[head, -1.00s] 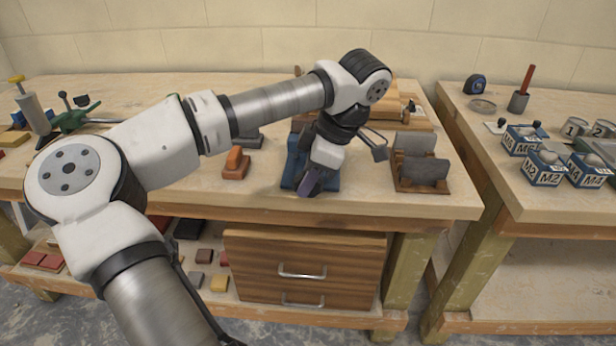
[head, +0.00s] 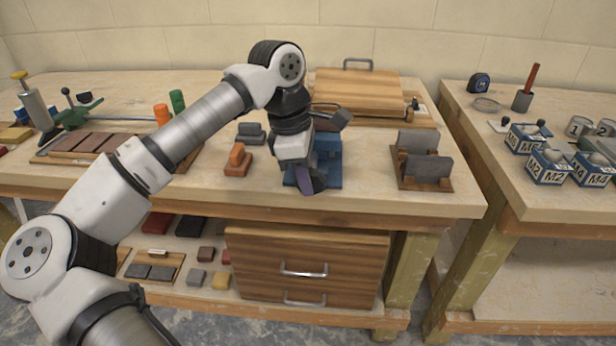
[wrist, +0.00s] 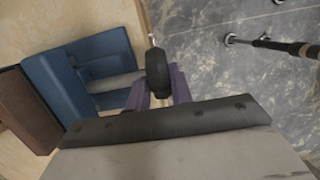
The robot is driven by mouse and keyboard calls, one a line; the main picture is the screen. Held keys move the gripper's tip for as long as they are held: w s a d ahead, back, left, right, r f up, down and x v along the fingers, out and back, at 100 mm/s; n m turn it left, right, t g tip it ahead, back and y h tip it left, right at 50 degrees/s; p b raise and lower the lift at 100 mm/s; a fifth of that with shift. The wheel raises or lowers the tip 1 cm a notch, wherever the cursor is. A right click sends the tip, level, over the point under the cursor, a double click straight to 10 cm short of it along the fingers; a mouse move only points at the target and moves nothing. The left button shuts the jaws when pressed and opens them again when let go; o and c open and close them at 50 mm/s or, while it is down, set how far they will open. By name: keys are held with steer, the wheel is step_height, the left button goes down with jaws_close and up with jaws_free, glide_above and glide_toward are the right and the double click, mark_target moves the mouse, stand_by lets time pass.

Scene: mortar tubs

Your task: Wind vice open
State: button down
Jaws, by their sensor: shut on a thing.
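The blue vice (head: 329,168) stands at the front edge of the wooden bench, partly hidden behind my gripper in the head view. In the wrist view its blue body (wrist: 50,90) is at left, with a grey part between the blue pieces. My gripper (head: 313,188) points down at the vice's front. In the wrist view its purple fingers (wrist: 160,88) are shut around a black knob (wrist: 157,70) beside the vice. A thin light rod runs up from the knob. The fingertips' exact contact is partly hidden by the knob.
A wooden holder with grey plates (head: 424,160) stands right of the vice. An orange block (head: 238,160) and a dark grey block (head: 251,133) are to its left. A wooden board with a handle (head: 357,92) lies behind. A drawer unit (head: 306,262) is below the bench top.

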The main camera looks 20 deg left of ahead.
steer(key=h, duration=0.1)
steer(key=h+b, duration=0.1)
steer(key=t+h+b, duration=0.1)
steer(key=shift+a+f+h, duration=0.25)
steer(key=shift+f+h, duration=0.05)
steer(key=shift+f, duration=0.05)
steer(key=h+b, duration=0.2)
steer(key=t+h+b, duration=0.1)
steer(key=h+b, duration=0.1)
steer(key=shift+a+f+t+b, duration=0.1)
steer(key=shift+f+t+b, duration=0.2)
steer(key=shift+f+b, duration=0.05)
steer(key=h+b, duration=0.4)
steer(key=shift+f+t, duration=0.15)
steer(key=shift+t, duration=0.25)
steer(key=shift+t+h+b, duration=0.3)
steer(key=shift+h+b, duration=0.4)
steer(key=shift+b, duration=0.25)
steer(key=shift+r, duration=0.2)
steer(key=c, duration=1.3)
jaws_free()
steer(key=shift+f, duration=0.1)
steer(key=shift+o, duration=0.2)
